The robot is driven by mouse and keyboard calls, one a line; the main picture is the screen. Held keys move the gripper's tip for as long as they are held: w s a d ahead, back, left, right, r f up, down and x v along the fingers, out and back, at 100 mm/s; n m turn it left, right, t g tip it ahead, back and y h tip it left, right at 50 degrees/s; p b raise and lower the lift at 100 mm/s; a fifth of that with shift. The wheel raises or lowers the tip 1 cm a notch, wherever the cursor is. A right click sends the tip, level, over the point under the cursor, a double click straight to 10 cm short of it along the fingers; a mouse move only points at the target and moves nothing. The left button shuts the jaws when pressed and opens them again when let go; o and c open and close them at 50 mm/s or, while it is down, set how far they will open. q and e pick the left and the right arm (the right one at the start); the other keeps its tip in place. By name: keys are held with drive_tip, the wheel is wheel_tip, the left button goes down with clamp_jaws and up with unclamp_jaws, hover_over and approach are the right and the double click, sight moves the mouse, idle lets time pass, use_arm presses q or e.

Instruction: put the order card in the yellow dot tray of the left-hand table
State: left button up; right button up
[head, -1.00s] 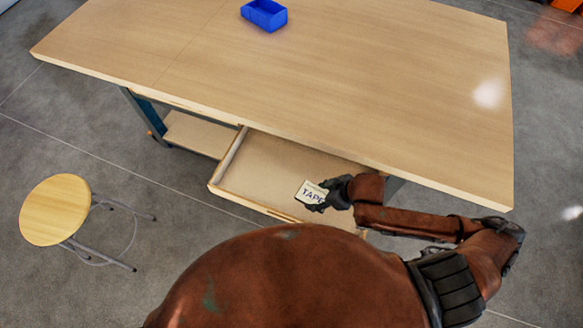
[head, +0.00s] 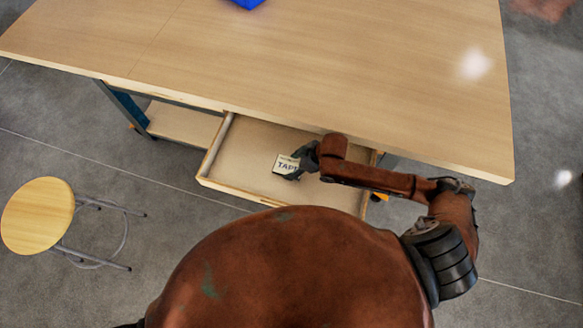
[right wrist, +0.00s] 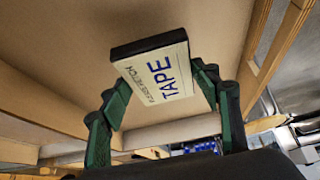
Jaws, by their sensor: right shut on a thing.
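In the right wrist view the card (right wrist: 158,75) sits between the two green-and-black fingers of the gripper (right wrist: 165,100). I cannot tell whether the card touches the drawer floor. No yellow dot tray shows. My left gripper is not in view.
A blue bin (head: 245,3) stands at the table's far edge, cut by the picture's top. A round wooden stool (head: 38,215) stands on the floor at the left. The tabletop is otherwise bare, and the visible drawer floor looks empty.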

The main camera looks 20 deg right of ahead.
sight(295, 167)
drive_tip(key=shift+w+f, duration=0.35)
drive_tip(key=shift+f, duration=0.1)
wheel_tip(295, 167, down, 3)
drive_tip(key=shift+w+f+b, duration=0.1)
drive_tip(key=shift+f+b, duration=0.05)
drive_tip(key=shift+b, duration=0.5)
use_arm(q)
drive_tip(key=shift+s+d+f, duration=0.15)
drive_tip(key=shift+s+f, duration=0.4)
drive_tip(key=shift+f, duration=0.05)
use_arm(e)
drive_tip(key=o, duration=1.2)
drive_tip(key=shift+c, duration=0.2)
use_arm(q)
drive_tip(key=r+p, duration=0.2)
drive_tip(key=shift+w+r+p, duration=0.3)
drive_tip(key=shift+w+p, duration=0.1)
use_arm(e)
drive_tip(key=v, duration=1.2)
